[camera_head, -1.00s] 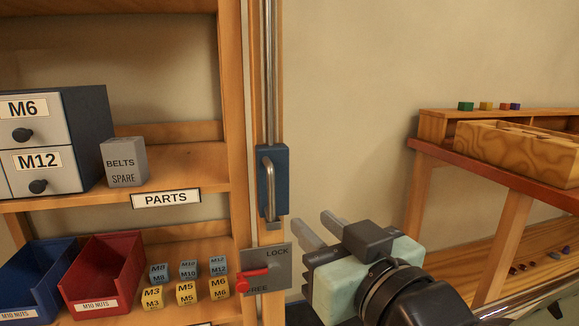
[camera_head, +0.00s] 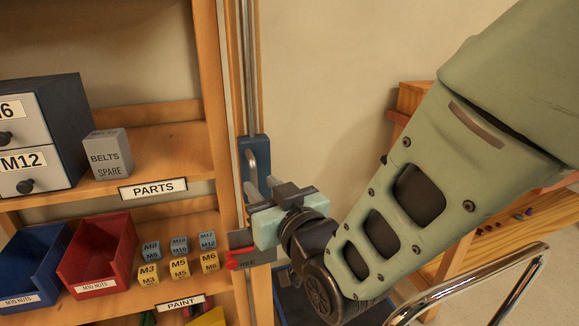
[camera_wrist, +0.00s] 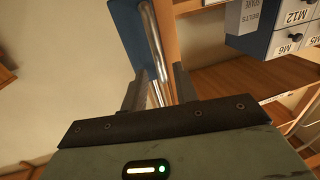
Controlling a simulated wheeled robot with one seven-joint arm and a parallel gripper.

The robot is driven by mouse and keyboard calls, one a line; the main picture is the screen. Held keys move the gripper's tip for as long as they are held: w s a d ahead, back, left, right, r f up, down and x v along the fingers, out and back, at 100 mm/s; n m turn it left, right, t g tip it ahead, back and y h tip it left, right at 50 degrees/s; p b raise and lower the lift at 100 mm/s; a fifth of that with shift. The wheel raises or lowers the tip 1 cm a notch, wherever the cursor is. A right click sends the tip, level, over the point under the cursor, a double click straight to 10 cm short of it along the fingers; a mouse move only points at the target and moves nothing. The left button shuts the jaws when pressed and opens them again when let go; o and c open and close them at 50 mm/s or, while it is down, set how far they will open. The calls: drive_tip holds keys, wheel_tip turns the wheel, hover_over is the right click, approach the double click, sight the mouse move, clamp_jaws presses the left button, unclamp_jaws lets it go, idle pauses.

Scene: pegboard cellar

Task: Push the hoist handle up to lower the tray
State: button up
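The hoist handle (camera_head: 250,170) is a silver bar on a blue block (camera_head: 263,150) that sits on a vertical metal rail. In the wrist view the handle (camera_wrist: 154,45) runs down between my two fingers. My gripper (camera_head: 259,190) is at the handle's lower part, and it also shows in the wrist view (camera_wrist: 158,92). Its fingers are apart on either side of the bar, with gaps visible; contact is unclear. The red lock lever (camera_head: 236,262) is on a grey plate below, partly hidden by my gripper. A dark blue surface (camera_head: 292,308), possibly the tray, shows low behind my arm.
The wooden shelf at left holds a drawer unit (camera_head: 42,130), a BELTS SPARE block (camera_head: 108,157), a red bin (camera_head: 98,255), a blue bin (camera_head: 33,262) and several labelled cubes (camera_head: 180,258). A wooden bench (camera_head: 462,250) is at right, partly behind my arm.

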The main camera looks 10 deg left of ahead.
sight(255, 179)
drive_tip(key=x, duration=0.4)
drive_tip(key=shift+w+a, duration=0.25)
drive_tip(key=shift+w, duration=0.1)
clamp_jaws()
wheel_tip(255, 179, up, 55)
drive_tip(key=p, duration=2.9)
drive_tip(key=shift+c, duration=0.6)
unclamp_jaws()
drive_tip(key=shift+o, duration=0.6)
drive_tip(key=shift+f, duration=0.15)
drive_tip(key=shift+s, duration=0.1)
